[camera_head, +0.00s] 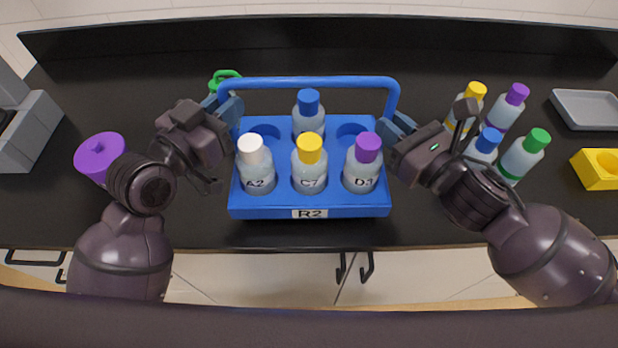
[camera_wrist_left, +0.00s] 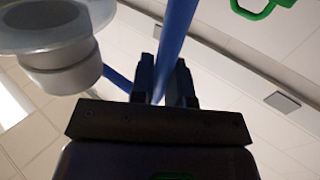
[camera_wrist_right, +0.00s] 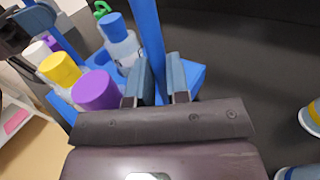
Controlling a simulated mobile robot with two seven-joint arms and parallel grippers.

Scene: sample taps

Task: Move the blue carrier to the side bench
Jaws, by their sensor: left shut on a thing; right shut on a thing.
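The blue carrier (camera_head: 310,205), labelled R2, is upright over the black bench near its front edge; I cannot tell whether it touches the bench. It holds bottles with a white cap (camera_head: 250,143), yellow cap (camera_head: 310,142) and purple cap (camera_head: 369,141) in front, and a blue cap (camera_head: 308,97) behind. The two back corner holes look empty. My left gripper (camera_head: 228,108) is shut on the left post of the handle, also seen in the left wrist view (camera_wrist_left: 178,30). My right gripper (camera_head: 393,128) is shut on the right post, also seen in the right wrist view (camera_wrist_right: 148,35).
Several capped bottles (camera_head: 525,155) stand to the right beside my right arm. Farther right are a yellow block (camera_head: 590,178) and a grey tray (camera_head: 588,108). A purple object (camera_head: 97,152) is at the left, and a green object (camera_head: 224,76) is behind the carrier. The back middle bench (camera_head: 310,55) is clear.

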